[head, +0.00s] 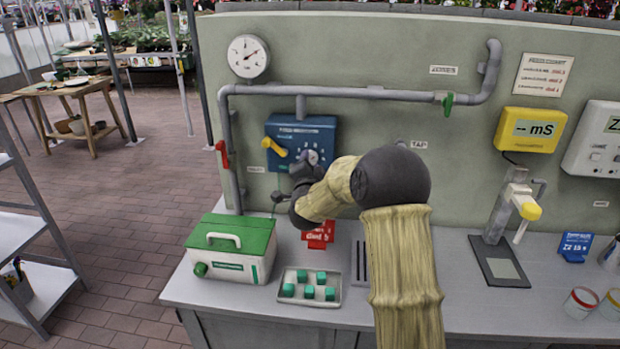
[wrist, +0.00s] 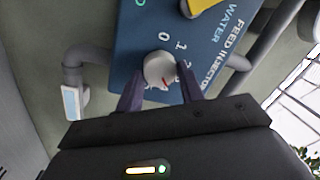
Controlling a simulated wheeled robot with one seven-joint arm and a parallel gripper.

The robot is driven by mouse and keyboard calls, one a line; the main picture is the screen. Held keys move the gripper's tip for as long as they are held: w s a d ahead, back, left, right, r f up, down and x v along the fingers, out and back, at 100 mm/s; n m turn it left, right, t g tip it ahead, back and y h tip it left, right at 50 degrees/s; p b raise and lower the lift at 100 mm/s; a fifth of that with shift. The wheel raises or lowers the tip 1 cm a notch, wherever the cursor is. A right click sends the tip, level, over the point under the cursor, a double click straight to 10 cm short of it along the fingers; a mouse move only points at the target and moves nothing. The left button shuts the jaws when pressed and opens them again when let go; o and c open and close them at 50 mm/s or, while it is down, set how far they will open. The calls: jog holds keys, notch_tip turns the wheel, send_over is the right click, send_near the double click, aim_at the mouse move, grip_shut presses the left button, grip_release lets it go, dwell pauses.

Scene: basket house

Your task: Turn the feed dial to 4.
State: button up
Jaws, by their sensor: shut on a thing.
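The blue feed injector panel (head: 290,132) is mounted on the wall, left of centre in the head view. It fills the upper middle of the wrist view (wrist: 140,20). Its round grey dial (wrist: 158,66) sits between the two fingers of my gripper (wrist: 160,76), which is shut on it. Numbers 0, 1 and 2 show around the dial. A red mark shows on its lower right part in the wrist view; the number it points at is hard to read. In the head view my gripper (head: 308,170) reaches the panel's lower right and partly hides the dial.
A yellow lever (head: 274,147) sits on the panel left of the dial. A red valve handle (head: 223,153) is on the pipe further left. Below on the bench are a green-lidded box (head: 232,236), a tray of green cubes (head: 288,299) and a red sign (head: 319,237).

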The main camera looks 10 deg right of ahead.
jog(key=shift+f+m+b, duration=0.15)
jog(key=shift+m+b, duration=0.95)
jog(key=shift+b, duration=0.3)
jog(key=o, duration=1)
jog(key=b+v, duration=0.4)
jog(key=v, duration=1.3)
jog(key=shift+s+a, duration=0.15)
jog(key=shift+s, duration=0.05)
